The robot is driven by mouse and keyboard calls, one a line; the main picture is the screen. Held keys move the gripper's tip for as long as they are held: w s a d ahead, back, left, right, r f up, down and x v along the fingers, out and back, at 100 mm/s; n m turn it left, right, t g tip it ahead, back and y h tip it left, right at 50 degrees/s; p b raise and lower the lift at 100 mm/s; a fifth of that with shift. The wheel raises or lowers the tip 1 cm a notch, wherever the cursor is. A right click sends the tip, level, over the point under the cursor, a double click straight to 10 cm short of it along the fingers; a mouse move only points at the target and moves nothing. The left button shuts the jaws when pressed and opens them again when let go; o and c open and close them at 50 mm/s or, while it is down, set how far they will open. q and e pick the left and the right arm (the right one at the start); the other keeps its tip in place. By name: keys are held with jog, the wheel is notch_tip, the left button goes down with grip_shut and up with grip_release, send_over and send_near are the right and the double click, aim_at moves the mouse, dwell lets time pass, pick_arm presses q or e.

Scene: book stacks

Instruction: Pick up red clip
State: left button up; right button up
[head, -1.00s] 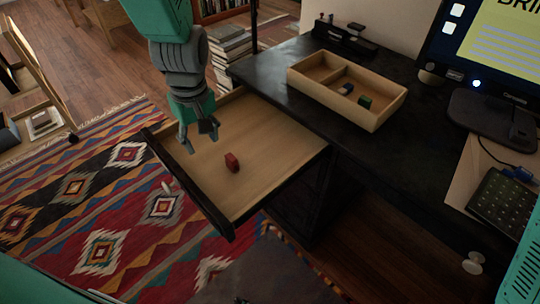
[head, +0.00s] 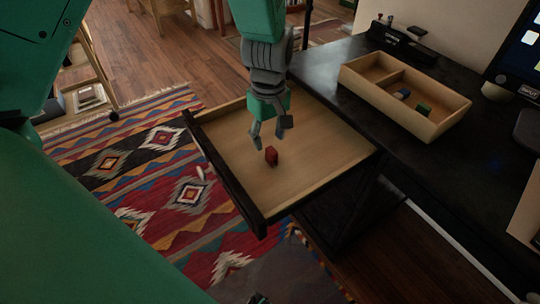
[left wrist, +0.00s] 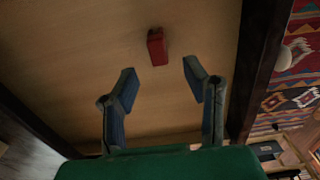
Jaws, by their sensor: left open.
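The red clip (head: 271,156) lies on the floor of the open wooden drawer (head: 322,148). In the left wrist view the red clip (left wrist: 157,46) is beyond the fingertips and roughly centred between them. My left gripper (head: 268,138) is open and empty. It points down into the drawer, just above the clip in the picture, with its fingers (left wrist: 160,75) apart and not touching it. My right gripper does not show as a clear shape in these views.
The drawer's dark front edge (head: 225,175) is at its left. On the black desk (head: 320,65) stands a wooden tray (head: 440,125) with small items, including a green block (head: 424,109). A patterned rug (head: 130,165) covers the floor.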

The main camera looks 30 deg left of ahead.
aim_at(271, 150)
pick_arm(q)
jog(key=f+b, duration=0.1)
jog(key=f, duration=0.1)
jog(key=d+f, duration=0.1)
jog(key=f, duration=0.1)
jog(key=shift+s+d+b, duration=0.1)
jog(key=shift+s+b, duration=0.1)
jog(key=shift+b, duration=0.15)
jog(key=shift+d+f, duration=0.2)
jog(key=shift+a, duration=0.35)
jog(key=c, duration=0.9)
jog(key=shift+o, duration=0.2)
jog(key=shift+a, duration=0.1)
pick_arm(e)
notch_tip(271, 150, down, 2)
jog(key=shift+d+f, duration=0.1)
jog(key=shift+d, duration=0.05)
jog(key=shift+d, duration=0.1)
